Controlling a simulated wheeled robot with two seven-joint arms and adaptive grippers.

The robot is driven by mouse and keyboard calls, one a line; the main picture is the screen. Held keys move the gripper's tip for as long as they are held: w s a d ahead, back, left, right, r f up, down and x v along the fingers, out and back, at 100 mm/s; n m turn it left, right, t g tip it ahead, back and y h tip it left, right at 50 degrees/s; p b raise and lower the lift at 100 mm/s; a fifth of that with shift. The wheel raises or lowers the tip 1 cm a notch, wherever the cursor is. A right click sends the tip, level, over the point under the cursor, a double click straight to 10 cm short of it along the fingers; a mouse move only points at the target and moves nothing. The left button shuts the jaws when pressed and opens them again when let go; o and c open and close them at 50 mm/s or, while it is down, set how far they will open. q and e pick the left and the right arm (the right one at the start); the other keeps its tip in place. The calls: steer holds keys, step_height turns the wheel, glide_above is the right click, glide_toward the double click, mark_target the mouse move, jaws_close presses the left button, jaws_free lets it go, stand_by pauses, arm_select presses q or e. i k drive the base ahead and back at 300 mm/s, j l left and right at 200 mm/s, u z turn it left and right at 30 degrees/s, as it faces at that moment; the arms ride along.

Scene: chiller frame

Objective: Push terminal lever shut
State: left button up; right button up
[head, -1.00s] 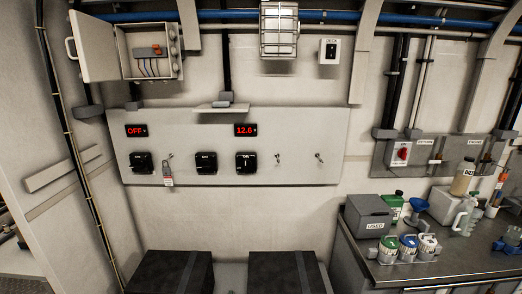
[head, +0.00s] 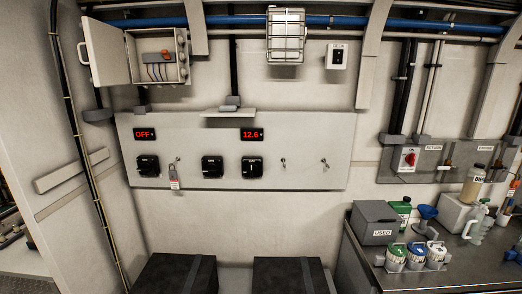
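An open grey terminal box (head: 183,73) hangs on the upper left wall, its door (head: 104,50) swung out to the left. Neither of my grippers shows in the head view.
A wall panel (head: 300,140) below the box carries displays reading OFF and 12.6, black switches and a hanging padlock tag (head: 174,184). Two black boxes (head: 176,275) stand on the floor. A bench (head: 350,262) at right holds bottles and a USED bin (head: 374,222).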

mark_target(165, 53)
steer(key=j+z, duration=0.1)
steer(key=j, duration=0.65)
steer(key=j+z, duration=0.1)
steer(key=j, duration=0.65)
steer(key=j+z, duration=0.1)
steer(key=j, duration=0.65)
steer(key=k+j+z, duration=0.1)
steer(key=j, duration=0.65)
steer(key=k+j+z, duration=0.1)
steer(key=j, duration=0.65)
